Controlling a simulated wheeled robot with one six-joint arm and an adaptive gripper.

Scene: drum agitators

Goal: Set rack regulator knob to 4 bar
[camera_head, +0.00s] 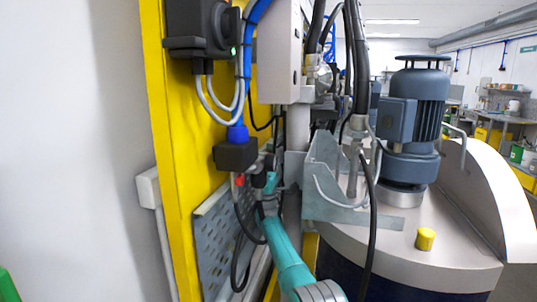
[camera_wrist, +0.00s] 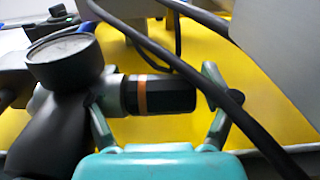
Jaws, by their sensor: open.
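In the wrist view, the regulator knob (camera_wrist: 176,93) is a black cylinder with an orange band at its left end. It lies sideways across the picture, joined to the dark regulator body (camera_wrist: 55,125). A round gauge (camera_wrist: 62,50) sits on top of the body; I cannot read its dial. My gripper (camera_wrist: 155,92) is open, one teal-grey finger on each side, with the knob between them in the picture. I cannot tell whether either finger touches anything. In the head view, my gripper (camera_head: 266,190) is small and partly hidden among dark fittings by the yellow post.
A black cable (camera_wrist: 190,72) crosses the wrist view, passing over the right finger. A yellow panel (camera_wrist: 275,85) lies behind. In the head view, a perforated grey plate (camera_head: 211,245), hanging hoses and a steel bracket (camera_head: 325,200) crowd my arm. A drum with a motor (camera_head: 412,115) stands right.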

